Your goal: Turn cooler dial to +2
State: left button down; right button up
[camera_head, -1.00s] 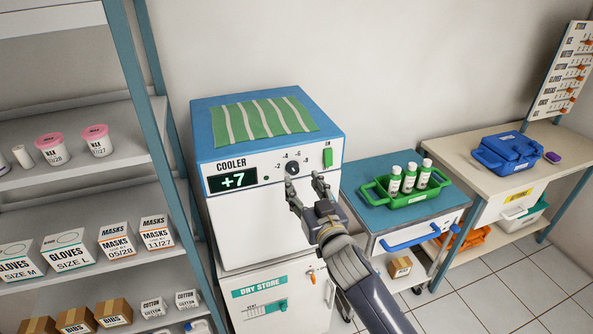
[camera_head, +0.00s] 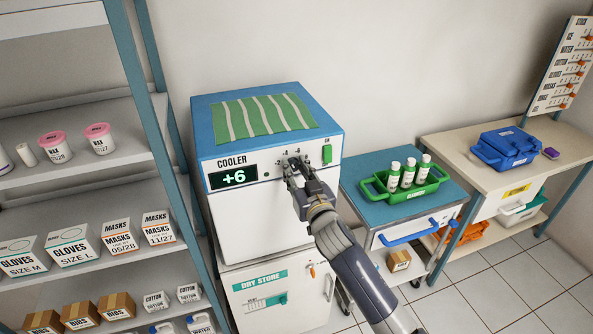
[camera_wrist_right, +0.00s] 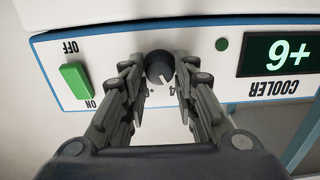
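The cooler (camera_head: 225,136) is a white box with a blue top, and its green display (camera_head: 233,177) reads +6. In the head view my right gripper (camera_head: 296,168) is at the front panel and mostly hides the dial. In the right wrist view, which shows the panel upside down, the dark round dial (camera_wrist_right: 159,68) sits between the fingertips of my right gripper (camera_wrist_right: 160,66). The fingers are drawn in close on both sides of it and appear shut on it. The dial's pale pointer mark faces the printed 4. My left gripper is not in view.
A green switch (camera_head: 327,155) is right of the dial. A striped green cloth (camera_head: 265,117) lies on the cooler. A cart (camera_head: 362,165) with a green bottle tray (camera_head: 412,193) stands at right. A stocked shelf rack (camera_head: 165,130) is close at left.

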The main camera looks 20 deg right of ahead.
jog(key=shift+c, duration=0.7)
jog(key=n, duration=0.4)
jog(key=shift+n, duration=0.3)
jog(key=n, duration=0.5)
jog(key=shift+a+p, duration=0.1)
jog(key=shift+p, duration=0.3)
jog(key=shift+n, duration=0.3)
jog(key=o, duration=1)
jog(key=shift+f, duration=0.1)
jog(key=shift+o, duration=0.2)
jog(key=s, duration=1.2)
jog(key=shift+d, duration=0.2)
